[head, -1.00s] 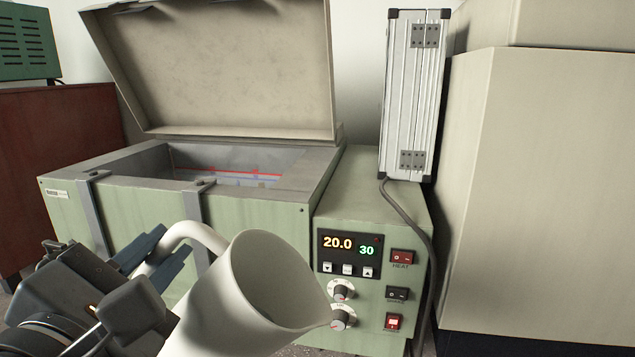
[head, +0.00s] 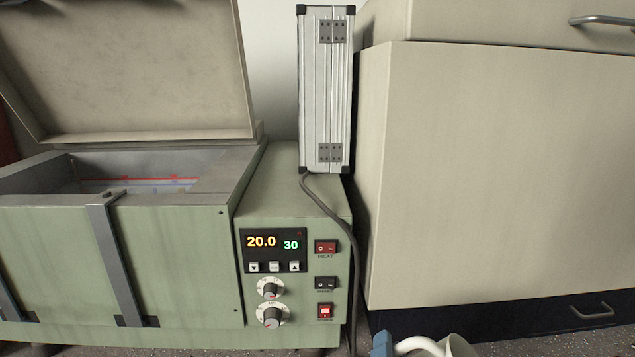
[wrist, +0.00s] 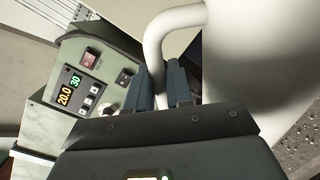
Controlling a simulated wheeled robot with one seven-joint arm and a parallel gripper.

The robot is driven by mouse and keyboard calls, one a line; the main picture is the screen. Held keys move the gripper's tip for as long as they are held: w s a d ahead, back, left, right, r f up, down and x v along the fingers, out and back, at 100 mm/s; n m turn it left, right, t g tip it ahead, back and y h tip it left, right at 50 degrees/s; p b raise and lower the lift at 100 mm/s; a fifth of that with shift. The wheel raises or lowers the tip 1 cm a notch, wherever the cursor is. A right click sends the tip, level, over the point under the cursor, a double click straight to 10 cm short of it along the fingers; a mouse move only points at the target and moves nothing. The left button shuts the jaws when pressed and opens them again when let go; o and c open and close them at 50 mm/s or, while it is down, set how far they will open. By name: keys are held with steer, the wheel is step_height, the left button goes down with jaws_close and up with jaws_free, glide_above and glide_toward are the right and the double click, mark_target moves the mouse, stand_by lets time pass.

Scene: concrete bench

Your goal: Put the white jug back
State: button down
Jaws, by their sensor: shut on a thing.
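The white jug (head: 459,348) shows only as a small piece of rim and handle at the bottom edge of the head view. In the wrist view the jug (wrist: 255,50) fills the upper right, with its curved handle (wrist: 165,28) running down between the fingers. My gripper (wrist: 161,85) is shut on that handle with its two blue-grey fingers. One blue fingertip of my gripper (head: 381,344) shows beside the handle in the head view. Most of the jug's body, its base and its contents are hidden from the head view.
A green water bath (head: 170,240) with its lid (head: 125,75) raised stands at left. Its control panel (head: 275,250) reads 20.0 and 30. A silver case (head: 325,95) stands upright on the unit. A large beige cabinet (head: 500,170) with a dark base drawer (head: 560,315) fills the right.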

mark_target(454, 345)
steer(key=w+d+f+m+h, duration=0.1)
steer(key=w+d+f+h, duration=0.1)
steer(key=d+f, duration=0.5)
steer(key=w+d, duration=0.1)
steer(key=d, duration=0.3)
steer(key=shift+w+d+g, duration=0.2)
steer(key=shift+w+g, duration=0.1)
steer(key=shift+s+f, duration=0.1)
steer(key=shift+f, duration=0.05)
